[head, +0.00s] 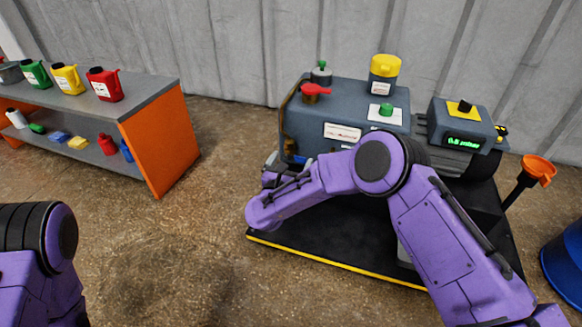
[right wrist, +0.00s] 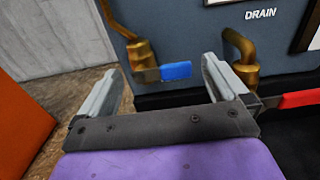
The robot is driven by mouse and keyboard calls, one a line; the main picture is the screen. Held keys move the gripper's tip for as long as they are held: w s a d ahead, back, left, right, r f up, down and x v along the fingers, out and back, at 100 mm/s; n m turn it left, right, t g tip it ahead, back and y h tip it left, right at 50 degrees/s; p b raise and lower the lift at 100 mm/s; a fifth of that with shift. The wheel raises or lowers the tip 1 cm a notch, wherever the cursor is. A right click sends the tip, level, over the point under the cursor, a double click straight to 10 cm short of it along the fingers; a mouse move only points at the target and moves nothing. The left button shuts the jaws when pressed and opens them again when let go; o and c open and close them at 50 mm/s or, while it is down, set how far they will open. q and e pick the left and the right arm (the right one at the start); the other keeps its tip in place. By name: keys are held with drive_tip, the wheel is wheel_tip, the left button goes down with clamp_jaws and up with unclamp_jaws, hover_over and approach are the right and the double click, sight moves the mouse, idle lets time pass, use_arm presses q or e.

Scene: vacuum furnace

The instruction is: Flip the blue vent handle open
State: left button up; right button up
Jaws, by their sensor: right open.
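The blue vent handle (right wrist: 175,71) sticks out to the right from a brass valve (right wrist: 143,55) low on the grey-blue machine. In the right wrist view, it shows between the two fingers of my right gripper (right wrist: 163,67), roughly level and beyond them. The fingers are spread wide and hold nothing; no contact with the handle shows. In the head view, my right arm covers much of the machine's lower left side, and my right gripper (head: 277,181) is near that side. My left gripper is out of the picture; only part of its arm shows.
A red handle (right wrist: 299,99) on another brass valve (right wrist: 243,65) under the DRAIN label is close to the right finger. The machine (head: 350,105) stands on a black base (head: 330,250) with a yellow edge. An orange shelf (head: 160,140) is at left, with open floor between.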

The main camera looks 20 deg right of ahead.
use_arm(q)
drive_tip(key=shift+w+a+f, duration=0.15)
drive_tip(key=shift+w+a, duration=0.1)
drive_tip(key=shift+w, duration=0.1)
use_arm(e)
drive_tip(key=shift+w+d, duration=0.25)
drive_tip(key=shift+w, duration=0.15)
drive_tip(key=c, duration=1)
drive_tip(key=shift+o, duration=0.2)
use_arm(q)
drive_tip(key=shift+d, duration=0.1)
